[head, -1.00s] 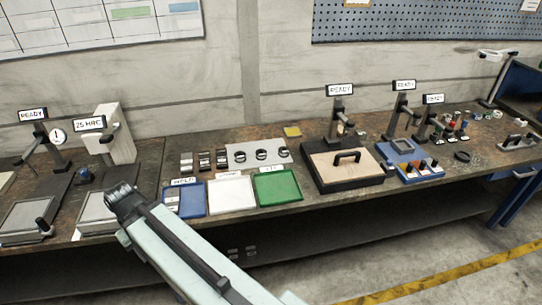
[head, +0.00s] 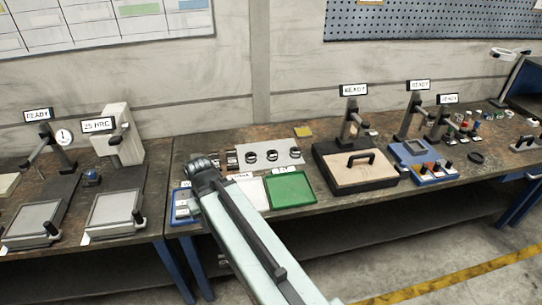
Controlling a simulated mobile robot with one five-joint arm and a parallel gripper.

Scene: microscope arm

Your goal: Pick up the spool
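I cannot single out a spool for certain. Three short dark cylindrical pieces stand on a pale strip near the back of the bench: a left one (head: 251,157), a middle one (head: 271,156) and a right one (head: 296,153). Small coloured round items (head: 476,126) at the far right are too small to name. My gripper (head: 203,163), at the end of my pale arm, is above the bench's front left part, left of the dark cylinders. Its fingers are too small and dark to show open or shut. It hides some brown and dark pieces behind it.
A blue tray (head: 180,207), partly hidden white tray (head: 251,191) and green tray (head: 290,191) lie along the front edge. A black-framed box with a handle (head: 354,177) and several stands marked READY are to the right. Two plate machines stand left.

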